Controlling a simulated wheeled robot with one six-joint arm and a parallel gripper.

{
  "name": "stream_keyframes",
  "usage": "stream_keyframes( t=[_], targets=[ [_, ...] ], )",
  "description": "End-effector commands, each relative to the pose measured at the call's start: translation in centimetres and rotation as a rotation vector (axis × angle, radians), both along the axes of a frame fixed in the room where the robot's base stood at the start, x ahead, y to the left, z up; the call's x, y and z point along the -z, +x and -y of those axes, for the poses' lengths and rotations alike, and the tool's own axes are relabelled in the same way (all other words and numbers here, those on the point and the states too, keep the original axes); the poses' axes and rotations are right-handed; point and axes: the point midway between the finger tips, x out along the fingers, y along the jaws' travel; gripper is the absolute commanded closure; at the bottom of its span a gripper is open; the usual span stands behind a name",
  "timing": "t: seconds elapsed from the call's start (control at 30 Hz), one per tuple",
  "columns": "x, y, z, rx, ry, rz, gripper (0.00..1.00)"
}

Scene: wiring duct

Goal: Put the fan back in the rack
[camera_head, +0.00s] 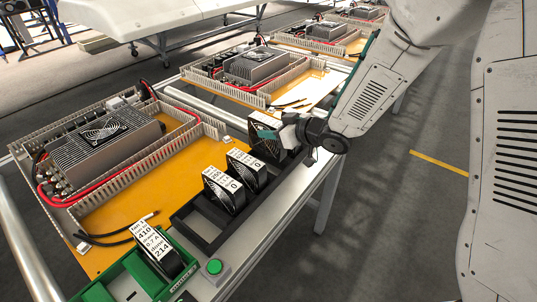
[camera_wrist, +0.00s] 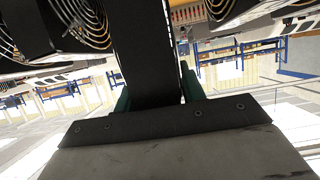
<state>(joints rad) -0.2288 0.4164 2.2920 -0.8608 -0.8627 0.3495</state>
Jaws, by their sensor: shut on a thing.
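My gripper (camera_head: 279,136) is at the far right end of the black rack (camera_head: 207,244), its teal fingers shut on a dark fan (camera_head: 259,122). In the wrist view the held fan (camera_wrist: 146,45) shows edge-on between the fingers (camera_wrist: 157,95). It stands roughly upright; I cannot tell whether its lower edge is in the rack or just above it. Two labelled black fans, the nearer (camera_head: 223,190) and the farther (camera_head: 246,171), stand in the rack. Another labelled fan (camera_head: 157,248) stands in the green fixture (camera_head: 120,272).
A green push button (camera_head: 214,266) sits at the table's front edge. Left of the rack is an orange panel (camera_head: 185,172) with a finned grey unit (camera_head: 107,140), slotted ducts and red cables. Loose black wires (camera_head: 110,237) lie near the fixture. Similar benches stand behind.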

Motion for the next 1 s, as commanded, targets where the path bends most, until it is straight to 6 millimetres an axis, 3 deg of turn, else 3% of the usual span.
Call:
stream_keyframes(
  t=[0.1,0.5,0.93,0.97,1.0],
  targets=[
    [2.0,-0.2,-0.6,-0.008,0.001,-0.002,0.92],
    [6.8,-0.2,-0.6,-0.009,-0.001,-0.001,0.92],
    [7.4,-0.1,-0.4,-0.005,0.001,0.001,0.92],
    [7.4,-0.1,-0.4,-0.005,0.0,0.0,0.52],
    [7.3,-0.1,-0.4,-0.005,0.0,0.0,0.41]
  ],
)
